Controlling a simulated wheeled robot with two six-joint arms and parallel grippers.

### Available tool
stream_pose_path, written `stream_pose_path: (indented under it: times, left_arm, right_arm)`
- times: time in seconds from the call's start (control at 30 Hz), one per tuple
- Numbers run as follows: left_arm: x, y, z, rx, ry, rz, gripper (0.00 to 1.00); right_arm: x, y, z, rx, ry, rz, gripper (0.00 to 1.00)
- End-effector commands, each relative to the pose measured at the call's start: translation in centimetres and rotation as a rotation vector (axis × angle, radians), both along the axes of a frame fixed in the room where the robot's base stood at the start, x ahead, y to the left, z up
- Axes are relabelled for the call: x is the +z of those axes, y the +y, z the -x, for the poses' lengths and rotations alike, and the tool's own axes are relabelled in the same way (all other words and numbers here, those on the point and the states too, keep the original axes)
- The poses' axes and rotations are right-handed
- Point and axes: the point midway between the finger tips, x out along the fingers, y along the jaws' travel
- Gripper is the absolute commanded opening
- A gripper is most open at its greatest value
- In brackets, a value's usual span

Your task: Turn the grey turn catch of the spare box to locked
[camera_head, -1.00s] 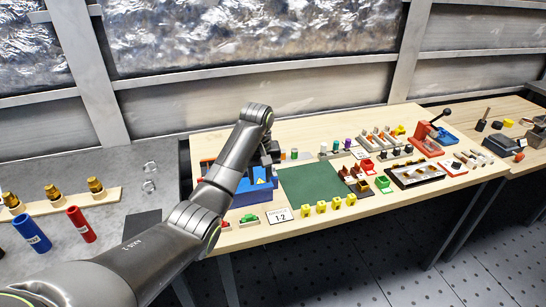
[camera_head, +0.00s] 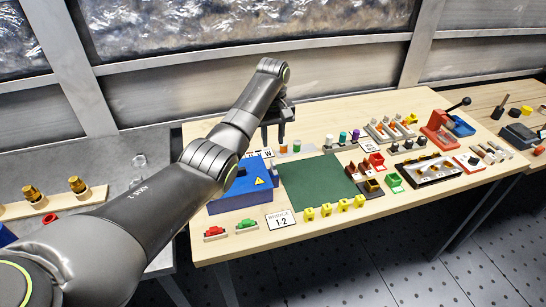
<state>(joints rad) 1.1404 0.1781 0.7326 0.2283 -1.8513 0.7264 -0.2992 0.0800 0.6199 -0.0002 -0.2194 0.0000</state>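A blue box (camera_head: 236,199) with a yellow warning triangle on it stands at the left end of the wooden table; I take it for the spare box. Its top looks closed. My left arm crosses in front of its left and back parts. I cannot make out the grey turn catch; it is hidden or too small. My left gripper (camera_head: 275,138) points down behind the box, above the back of the table. Its two fingers are apart, with nothing seen between them. My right gripper is not in view.
A green mat (camera_head: 316,186) lies right of the box. Red and green parts (camera_head: 215,232), a "1-2" card (camera_head: 281,219) and several yellow pieces (camera_head: 326,210) line the front edge. Coloured cylinders (camera_head: 329,141) stand at the back. A red press (camera_head: 440,129) stands farther right.

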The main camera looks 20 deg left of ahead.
Motion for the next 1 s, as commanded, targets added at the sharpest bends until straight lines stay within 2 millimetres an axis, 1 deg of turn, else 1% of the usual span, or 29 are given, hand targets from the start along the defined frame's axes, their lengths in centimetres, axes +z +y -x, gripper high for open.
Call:
stream_pose_path:
  times: [0.03, 0.2, 0.3, 0.4, 0.6, 0.87, 0.97, 1.0]
  left_arm:
    - [-1.1, -0.1, 0.1, -0.001, 0.004, 0.001, 0.32]
    - [-4.7, -0.1, 0.1, -0.001, 0.004, 0.001, 0.32]
    - [-6.5, -0.1, 0.1, -0.001, 0.003, 0.001, 0.32]
    - [-7.5, -0.1, 0.1, -0.001, 0.002, 0.000, 0.32]
    - [-8.5, -0.1, 0.0, -0.002, -0.001, -0.001, 0.32]
    - [-8.6, 0.0, 0.0, -0.002, -0.001, 0.000, 0.32]
    - [-8.6, 0.0, 0.0, -0.002, -0.001, 0.000, 0.20]
    - [-8.6, 0.0, 0.0, -0.002, -0.001, 0.000, 0.15]
  right_arm:
    - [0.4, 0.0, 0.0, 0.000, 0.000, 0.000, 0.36]
    - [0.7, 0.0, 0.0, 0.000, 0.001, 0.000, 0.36]
    - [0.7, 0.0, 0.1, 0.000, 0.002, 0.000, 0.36]
    - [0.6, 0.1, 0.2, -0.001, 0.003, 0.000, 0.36]
    - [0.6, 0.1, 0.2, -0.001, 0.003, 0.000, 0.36]
    - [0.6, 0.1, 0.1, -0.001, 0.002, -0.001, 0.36]
    - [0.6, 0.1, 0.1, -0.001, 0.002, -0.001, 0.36]
    - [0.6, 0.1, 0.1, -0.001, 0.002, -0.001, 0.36]
